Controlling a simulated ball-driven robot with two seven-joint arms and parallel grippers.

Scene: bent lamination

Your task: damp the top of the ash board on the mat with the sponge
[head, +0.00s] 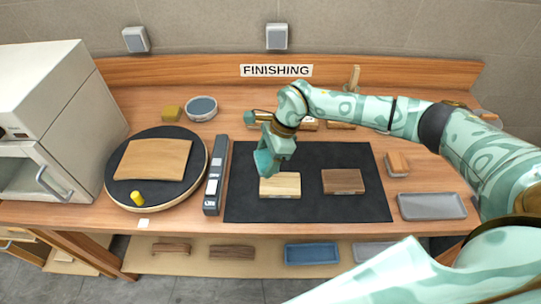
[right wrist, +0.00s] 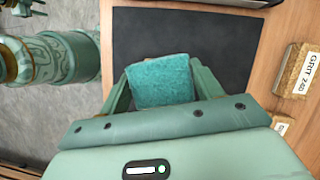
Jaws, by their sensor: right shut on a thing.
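My right gripper (head: 272,150) is shut on a teal sponge (head: 263,164), which shows clearly between the fingers in the right wrist view (right wrist: 163,80). The pale ash board (head: 281,187) lies on the black mat (head: 310,208), left of a darker brown board (head: 343,181). The sponge is at the ash board's upper left edge in the head view; I cannot tell whether it touches the board.
A long grey-black tool (head: 214,180) lies left of the mat. A bowl (head: 201,108) stands behind. A grey tray (head: 431,206) and a sanding block (head: 397,163) lie right.

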